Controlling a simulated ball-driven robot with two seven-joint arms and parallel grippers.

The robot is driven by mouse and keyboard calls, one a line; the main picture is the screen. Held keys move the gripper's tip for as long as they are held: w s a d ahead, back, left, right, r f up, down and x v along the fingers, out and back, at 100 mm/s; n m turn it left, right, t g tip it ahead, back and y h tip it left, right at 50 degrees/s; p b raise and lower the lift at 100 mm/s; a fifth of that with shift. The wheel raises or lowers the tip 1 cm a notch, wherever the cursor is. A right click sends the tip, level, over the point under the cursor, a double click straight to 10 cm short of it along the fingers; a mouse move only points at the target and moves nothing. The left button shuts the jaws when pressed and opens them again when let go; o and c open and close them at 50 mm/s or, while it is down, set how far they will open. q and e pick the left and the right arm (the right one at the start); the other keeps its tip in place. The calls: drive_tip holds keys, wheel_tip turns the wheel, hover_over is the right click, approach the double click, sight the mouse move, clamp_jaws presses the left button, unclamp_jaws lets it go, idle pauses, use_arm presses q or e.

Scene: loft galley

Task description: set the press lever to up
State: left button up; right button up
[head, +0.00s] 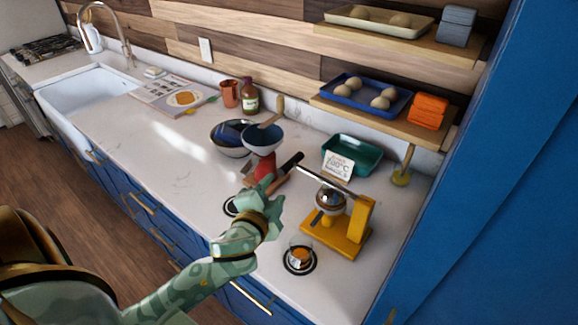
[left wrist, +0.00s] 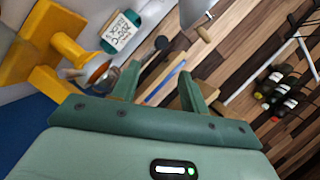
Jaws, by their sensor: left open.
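The yellow press (head: 362,222) stands on the right part of the white counter, with a silver dome (head: 331,200) at its front. Its grey lever (head: 322,181) runs from the post toward the left, and its far end is near a dark handle; I cannot tell whether they join. The press also shows at the upper left of the left wrist view (left wrist: 30,48), where I cannot make out the lever. My left gripper (head: 272,191) is left of the press, apart from it; its fingers are open and empty in the left wrist view (left wrist: 160,90). My right gripper is not in view.
A glass (head: 300,257) on a dark round coaster stands before the press. A red scale-like stand with a blue bowl (head: 263,138) is behind my gripper. A teal tray (head: 362,158) and a white card (head: 338,165) are behind the press. Shelves hang above.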

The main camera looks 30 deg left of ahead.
sight(286, 170)
use_arm(q)
drive_tip(key=b+x, duration=0.1)
drive_tip(key=x, duration=1.2)
drive_tip(key=shift+a, duration=0.1)
clamp_jaws()
